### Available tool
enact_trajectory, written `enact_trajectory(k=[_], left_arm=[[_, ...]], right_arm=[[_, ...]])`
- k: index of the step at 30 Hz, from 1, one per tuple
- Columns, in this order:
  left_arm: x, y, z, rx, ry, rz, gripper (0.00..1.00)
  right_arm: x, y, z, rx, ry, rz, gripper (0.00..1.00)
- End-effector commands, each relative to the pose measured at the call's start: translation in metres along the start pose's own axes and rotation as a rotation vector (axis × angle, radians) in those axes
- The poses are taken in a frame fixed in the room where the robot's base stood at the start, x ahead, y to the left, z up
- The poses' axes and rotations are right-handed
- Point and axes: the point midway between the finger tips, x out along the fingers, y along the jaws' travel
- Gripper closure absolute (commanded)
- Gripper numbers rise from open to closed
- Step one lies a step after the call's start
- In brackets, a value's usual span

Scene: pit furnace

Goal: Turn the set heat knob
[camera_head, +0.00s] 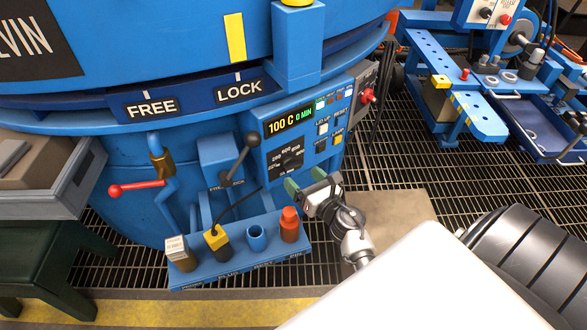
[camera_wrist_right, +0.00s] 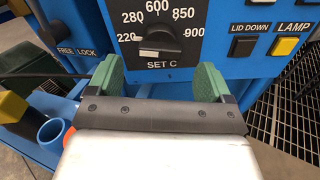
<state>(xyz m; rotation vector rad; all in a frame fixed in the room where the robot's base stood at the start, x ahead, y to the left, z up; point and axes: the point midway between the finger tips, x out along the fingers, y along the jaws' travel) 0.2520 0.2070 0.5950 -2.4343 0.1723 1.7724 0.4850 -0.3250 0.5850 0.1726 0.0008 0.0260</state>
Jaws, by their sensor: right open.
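The set heat knob (camera_wrist_right: 160,40) is a black bar knob on a dark dial plate marked 220 to 900, with "SET C" under it. Its bar lies nearly level, and its left end appears to face the 220 side. In the head view the dial (camera_head: 287,158) is on the blue control panel, under a display reading "100 C 0 MIN". My right gripper (camera_head: 305,182) is just below and in front of the dial. In the wrist view its green finger pads (camera_wrist_right: 158,80) are spread apart with nothing between them, below the knob and apart from it. My left gripper is not seen.
A black-balled lever (camera_head: 250,140) stands left of the dial. A blue tool rack (camera_head: 230,262) with a red-capped item (camera_head: 289,225) sits below left of my right gripper. A lamp button (camera_wrist_right: 285,46) and other buttons are right of the dial. A blue bench (camera_head: 455,85) stands farther right.

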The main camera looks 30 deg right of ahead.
Motion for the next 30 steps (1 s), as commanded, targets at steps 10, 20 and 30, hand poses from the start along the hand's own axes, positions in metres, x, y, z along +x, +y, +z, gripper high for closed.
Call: enact_trajectory(k=[10,20,30], left_arm=[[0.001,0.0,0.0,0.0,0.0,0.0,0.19],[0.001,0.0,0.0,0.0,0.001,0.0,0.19],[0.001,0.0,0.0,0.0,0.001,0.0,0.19]], right_arm=[[0.043,0.0,-0.001,0.002,0.0,0.0,0.19],[0.046,0.0,-0.001,0.002,0.001,0.0,0.21],[0.045,0.0,-0.001,0.002,0.001,0.0,0.68]])
